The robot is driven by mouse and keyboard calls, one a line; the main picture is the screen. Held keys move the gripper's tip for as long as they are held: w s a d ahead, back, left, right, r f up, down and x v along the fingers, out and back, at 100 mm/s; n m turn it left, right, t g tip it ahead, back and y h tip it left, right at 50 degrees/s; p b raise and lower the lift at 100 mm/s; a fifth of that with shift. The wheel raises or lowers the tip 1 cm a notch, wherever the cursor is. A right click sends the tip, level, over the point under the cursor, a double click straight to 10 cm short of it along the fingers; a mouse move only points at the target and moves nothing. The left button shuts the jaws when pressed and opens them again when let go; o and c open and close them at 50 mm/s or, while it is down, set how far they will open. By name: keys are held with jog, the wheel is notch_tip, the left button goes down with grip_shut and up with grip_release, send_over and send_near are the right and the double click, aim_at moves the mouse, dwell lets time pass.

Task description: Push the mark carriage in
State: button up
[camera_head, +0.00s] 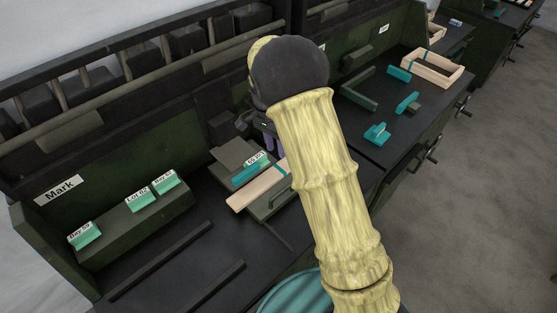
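The mark carriage (236,154) looks to be the grey-green plate at the Mark station, with a dark bar handle (281,187) on its near right side. A pale wooden slat (256,189) lies on it, with a teal piece and a labelled mint-green block (256,159) beside it. My yellow arm crosses the middle of the view and covers the right side of this area. Below its black joint, a dark part with purple patches (268,143) shows behind the carriage; I cannot tell whether it is my gripper. No fingertips are clear, and any contact with the handle is hidden.
Several labelled mint-green blocks (139,199) stand on a green ledge at left, under the Mark sign (60,190). Two dark rails (162,260) lie on the bench. The right-hand bench holds teal pieces (377,134) and a wooden crate (433,68). Floor is clear at right.

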jog(key=s+d+r+n+t, duration=0.1)
jog(key=s+d+r+n, duration=0.1)
jog(key=s, duration=0.4)
jog(key=s+d+r+n+t+y, duration=0.1)
jog(key=s+d+r+n+t, duration=0.1)
jog(key=s+d+n, duration=0.2)
jog(key=s+d+r+n+t, duration=0.1)
jog(key=s+d+n, duration=0.3)
jog(key=s, duration=0.6)
jog(key=shift+s+d+r, duration=0.2)
jog(key=shift+d+r, duration=0.2)
jog(key=shift+w, duration=0.1)
